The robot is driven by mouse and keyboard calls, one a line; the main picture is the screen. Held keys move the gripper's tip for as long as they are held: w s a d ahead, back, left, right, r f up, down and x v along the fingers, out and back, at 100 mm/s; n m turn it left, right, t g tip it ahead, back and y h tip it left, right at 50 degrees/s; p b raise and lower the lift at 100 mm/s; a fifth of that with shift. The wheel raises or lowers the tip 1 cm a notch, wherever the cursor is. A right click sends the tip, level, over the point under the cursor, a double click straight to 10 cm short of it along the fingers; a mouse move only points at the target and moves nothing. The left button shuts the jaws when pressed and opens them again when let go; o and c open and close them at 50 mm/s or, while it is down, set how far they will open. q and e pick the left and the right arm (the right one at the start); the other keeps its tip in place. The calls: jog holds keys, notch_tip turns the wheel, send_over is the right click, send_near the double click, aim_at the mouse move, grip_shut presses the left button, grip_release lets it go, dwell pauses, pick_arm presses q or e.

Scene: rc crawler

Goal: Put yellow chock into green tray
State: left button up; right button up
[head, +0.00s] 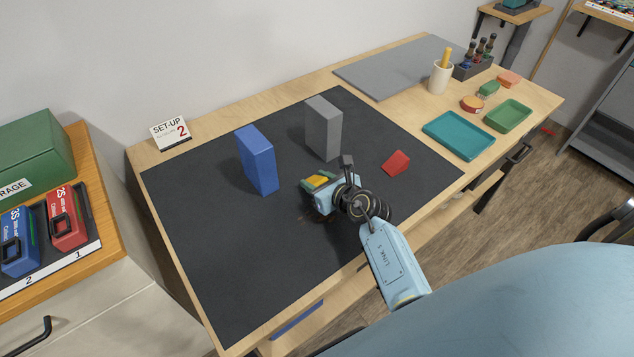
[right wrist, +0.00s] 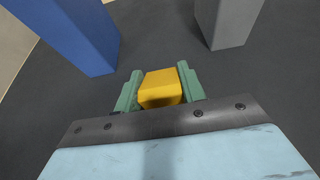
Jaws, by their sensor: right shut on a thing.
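The yellow chock (right wrist: 160,88) sits between the two green fingers of my right gripper (right wrist: 158,90) in the right wrist view. The right gripper is shut on it. In the head view the right gripper (head: 318,183) is over the black mat, in front of the blue and grey blocks, and a bit of the yellow chock (head: 320,179) shows between its fingers. I cannot tell whether the chock touches the mat. The green tray (head: 508,116) lies at the right end of the table and looks empty. My left gripper is not in view.
A blue block (head: 257,161) and a grey block (head: 323,129) stand upright on the black mat (head: 230,260). A red wedge (head: 396,163) lies right of my gripper. A teal tray (head: 458,136) is beside the green tray. A cup (head: 440,77) stands behind them.

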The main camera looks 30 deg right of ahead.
jog(key=o, duration=0.6)
jog(key=shift+f, duration=0.15)
jog(key=o, duration=0.4)
jog(key=shift+o, duration=0.2)
